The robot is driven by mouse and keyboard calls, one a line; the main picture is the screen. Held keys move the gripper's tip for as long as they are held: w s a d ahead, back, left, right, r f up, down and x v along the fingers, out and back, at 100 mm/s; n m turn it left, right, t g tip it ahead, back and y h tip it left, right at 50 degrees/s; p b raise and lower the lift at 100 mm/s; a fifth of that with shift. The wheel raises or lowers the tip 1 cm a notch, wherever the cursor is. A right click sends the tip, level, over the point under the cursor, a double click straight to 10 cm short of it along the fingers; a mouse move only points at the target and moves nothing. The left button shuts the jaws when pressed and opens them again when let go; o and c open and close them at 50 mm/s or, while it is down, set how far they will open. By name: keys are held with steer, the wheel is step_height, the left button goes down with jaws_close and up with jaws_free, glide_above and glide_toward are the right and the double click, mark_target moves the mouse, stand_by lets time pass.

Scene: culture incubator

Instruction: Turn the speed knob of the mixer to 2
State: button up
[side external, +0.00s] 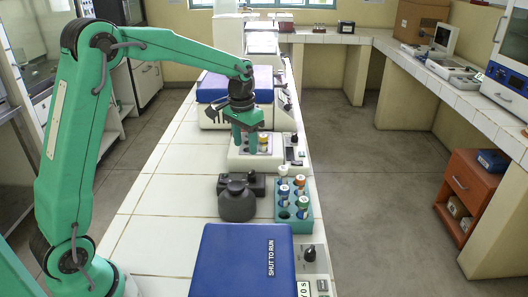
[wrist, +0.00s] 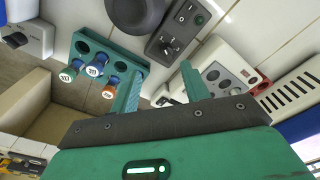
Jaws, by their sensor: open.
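No label in either view names the mixer. My gripper (side external: 245,150) is open, pointing down at a white bench unit (side external: 238,160) with capped tubes in its top; I cannot tell whether it touches. The wrist view shows the fingers (wrist: 160,78) apart with nothing between them. The white unit (wrist: 225,72) is partly hidden behind the right finger there. A dark knob (wrist: 165,97) shows on its panel, close to that finger. A black box (side external: 260,187) stands in front of the unit; the wrist view shows its knob (wrist: 168,47) and rocker switch (wrist: 199,18).
A blue-lidded unit (side external: 240,260) is at the front, another (side external: 215,86) behind my gripper. The bench's right edge drops to the floor.

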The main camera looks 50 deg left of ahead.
glide_above(251, 171)
steer(key=shift+g, duration=0.4)
step_height(251, 171, down, 5)
steer(key=shift+a+r, duration=0.1)
steer(key=shift+a, duration=0.05)
steer(key=shift+d+f, duration=0.2)
steer(key=shift+f, duration=3.7)
steer(key=shift+c, duration=0.3)
steer(key=c, duration=0.9)
